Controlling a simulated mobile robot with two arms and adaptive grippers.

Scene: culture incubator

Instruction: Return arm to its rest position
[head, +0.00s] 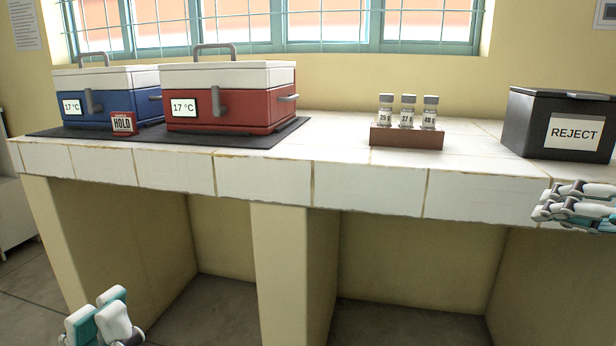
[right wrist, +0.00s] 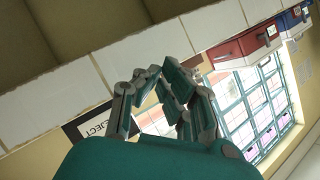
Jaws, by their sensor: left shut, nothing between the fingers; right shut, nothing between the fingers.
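My right gripper (head: 545,204) is at the right edge of the head view, in front of the counter's front edge and below the black reject box. Its fingers are shut and hold nothing; they also show in the right wrist view (right wrist: 160,78), tips close together. My left gripper (head: 112,308) is low at the left of the head view, in front of the counter and below its top. It is shut and empty, and partly cut off by the bottom edge.
The white tiled counter (head: 263,180) bears a blue incubator (head: 142,108), a red incubator (head: 232,112), a HOLD sign (head: 122,124), a brown rack (head: 406,137) with three vials, and a black box (head: 529,122) labelled REJECT. The counter between the red incubator and rack is clear.

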